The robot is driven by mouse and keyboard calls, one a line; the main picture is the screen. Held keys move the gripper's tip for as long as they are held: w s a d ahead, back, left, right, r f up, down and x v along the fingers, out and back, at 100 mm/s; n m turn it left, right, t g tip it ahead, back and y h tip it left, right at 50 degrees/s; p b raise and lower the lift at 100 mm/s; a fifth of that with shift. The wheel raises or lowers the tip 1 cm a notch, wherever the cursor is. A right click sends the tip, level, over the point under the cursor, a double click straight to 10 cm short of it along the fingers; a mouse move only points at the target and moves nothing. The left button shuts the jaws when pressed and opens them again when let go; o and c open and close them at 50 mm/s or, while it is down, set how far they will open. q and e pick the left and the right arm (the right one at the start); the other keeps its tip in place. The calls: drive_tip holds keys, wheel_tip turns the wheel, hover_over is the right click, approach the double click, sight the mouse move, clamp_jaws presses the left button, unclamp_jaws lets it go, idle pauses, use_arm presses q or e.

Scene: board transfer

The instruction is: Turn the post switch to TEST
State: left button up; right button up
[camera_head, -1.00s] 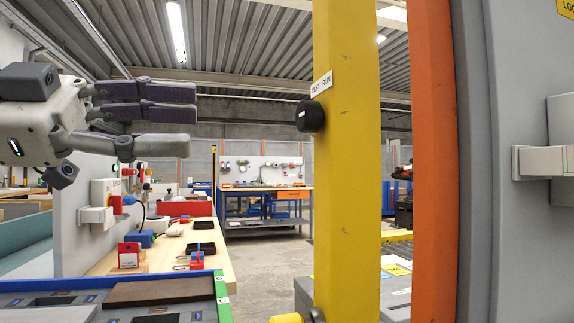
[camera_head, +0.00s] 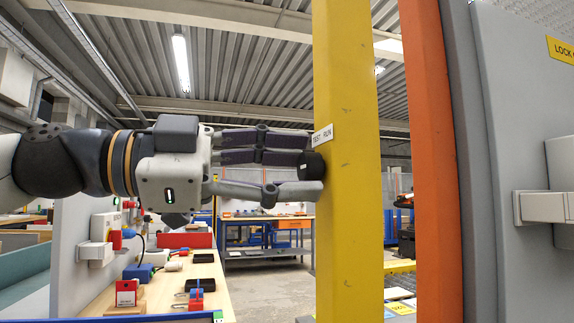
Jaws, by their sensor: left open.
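The black round post switch (camera_head: 313,166) sits on the left face of the yellow post (camera_head: 348,230). A white label (camera_head: 322,135) reading TEST and RUN is just above it. My left gripper (camera_head: 310,168) comes in from the left, level with the switch, with its fingers apart above and below it. The fingers partly hide the knob's left side, and I cannot tell whether they touch it. The knob's pointer is not clear to see. My right gripper is not in view.
An orange post (camera_head: 440,180) and a grey panel (camera_head: 515,250) with a white bracket stand to the right. A wooden workbench (camera_head: 220,301) with a red box, black trays and small parts lies below left. The floor (camera_head: 270,285) beyond is open.

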use_arm(q)
clamp_jaws()
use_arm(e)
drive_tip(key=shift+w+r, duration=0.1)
use_arm(q)
drive_tip(key=n+p, duration=0.1)
drive_tip(key=n, duration=0.4)
drive_tip(key=shift+r+p, duration=0.1)
drive_tip(key=shift+p, duration=0.3)
drive_tip(key=n+p, duration=0.1)
drive_tip(key=n, duration=0.3)
drive_tip(key=shift+s+n+p, duration=0.1)
drive_tip(key=shift+n+p, duration=0.2)
drive_tip(key=n+p, duration=0.2)
drive_tip(key=n, duration=0.3)
drive_tip(key=shift+s, duration=0.1)
drive_tip(key=shift+n+t+p, duration=0.4)
drive_tip(key=shift+n+p, duration=0.05)
drive_tip(key=shift+n, duration=1.35)
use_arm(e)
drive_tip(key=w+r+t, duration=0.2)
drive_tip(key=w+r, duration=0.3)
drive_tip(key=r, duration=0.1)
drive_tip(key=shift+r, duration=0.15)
